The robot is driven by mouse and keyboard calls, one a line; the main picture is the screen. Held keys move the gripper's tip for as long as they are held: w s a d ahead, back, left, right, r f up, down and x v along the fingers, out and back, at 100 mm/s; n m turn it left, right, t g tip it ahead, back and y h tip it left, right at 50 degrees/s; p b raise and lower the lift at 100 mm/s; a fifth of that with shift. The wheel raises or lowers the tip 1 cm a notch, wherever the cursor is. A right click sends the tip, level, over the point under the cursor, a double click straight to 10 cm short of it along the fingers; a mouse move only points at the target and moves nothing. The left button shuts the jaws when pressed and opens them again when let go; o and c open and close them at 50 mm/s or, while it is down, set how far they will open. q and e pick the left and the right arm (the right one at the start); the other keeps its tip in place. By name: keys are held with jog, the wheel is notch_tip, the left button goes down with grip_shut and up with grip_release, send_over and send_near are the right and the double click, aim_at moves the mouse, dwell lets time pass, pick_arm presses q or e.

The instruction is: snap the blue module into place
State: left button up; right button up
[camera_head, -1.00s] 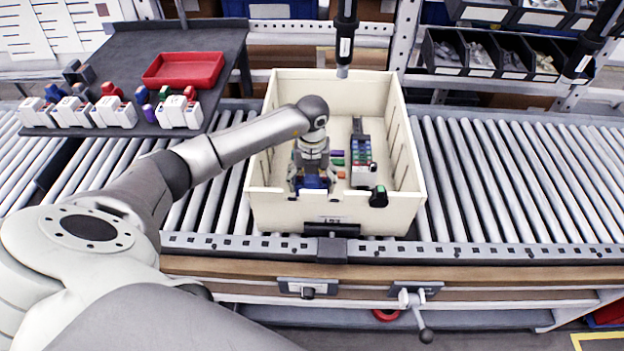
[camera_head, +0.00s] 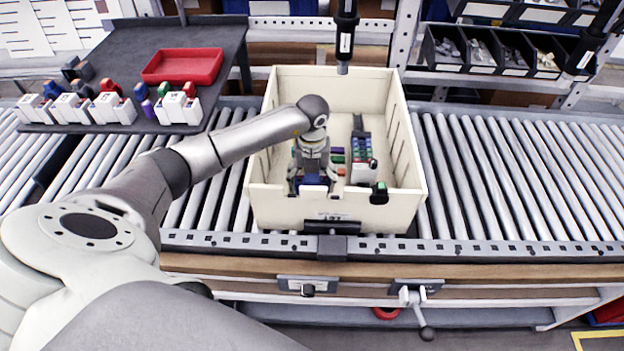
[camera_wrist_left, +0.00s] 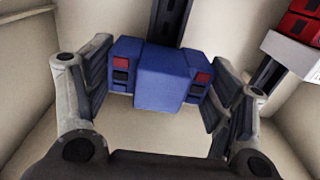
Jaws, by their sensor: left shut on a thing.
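The blue module (camera_wrist_left: 165,78) sits between the two fingers of my left gripper (camera_wrist_left: 160,100) in the wrist view, with small red and black squares on both sides. In the head view, the left gripper (camera_head: 313,184) is low inside the cream bin, near its front left, shut on the blue module, which is mostly hidden. A dark rail (camera_wrist_left: 170,20) runs behind the module in the wrist view; I cannot tell whether the module touches it. My right gripper is not in view.
The cream bin (camera_head: 258,212) has high walls close around the gripper. A row of coloured modules (camera_head: 361,150) stands on a rail to the right inside it. A red tray (camera_head: 183,66) and white modules (camera_head: 178,107) are on the side table.

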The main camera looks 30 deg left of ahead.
pick_arm(q)
jog(key=shift+s+f+b, duration=0.1)
jog(key=shift+f+b, duration=0.2)
jog(key=shift+f, duration=0.1)
dwell(0.8)
dwell(0.5)
jog(key=o, duration=1.2)
jog(key=shift+c, duration=0.2)
notch_tip(320, 180, up, 12)
